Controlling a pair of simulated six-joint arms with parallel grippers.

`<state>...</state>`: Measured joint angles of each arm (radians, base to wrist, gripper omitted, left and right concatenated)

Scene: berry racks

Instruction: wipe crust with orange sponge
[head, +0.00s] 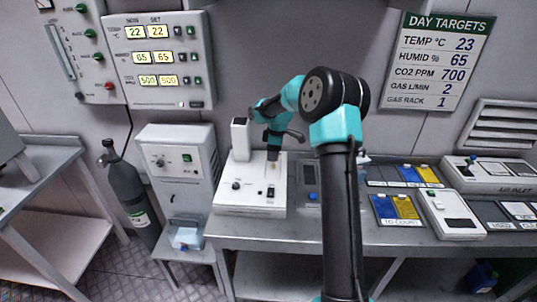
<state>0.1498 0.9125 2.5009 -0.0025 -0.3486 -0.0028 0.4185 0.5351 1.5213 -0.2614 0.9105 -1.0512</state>
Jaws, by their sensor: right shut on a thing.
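My right gripper (273,150) points down over the bench, just above the top of a white instrument (228,197) with a short upright post. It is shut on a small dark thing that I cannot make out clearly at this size. A small tan patch (272,166), which may be the crust, shows on the white top just under the gripper. I cannot pick out an orange sponge; the fingers may hide it. My left gripper is not in view.
Blue and yellow trays (397,209), a white device (450,213) and an air inlet unit (493,173) stand on the bench (300,233) to the right. A grey cabinet (178,165) and gas cylinder (130,190) stand left. My right arm hides the bench's middle.

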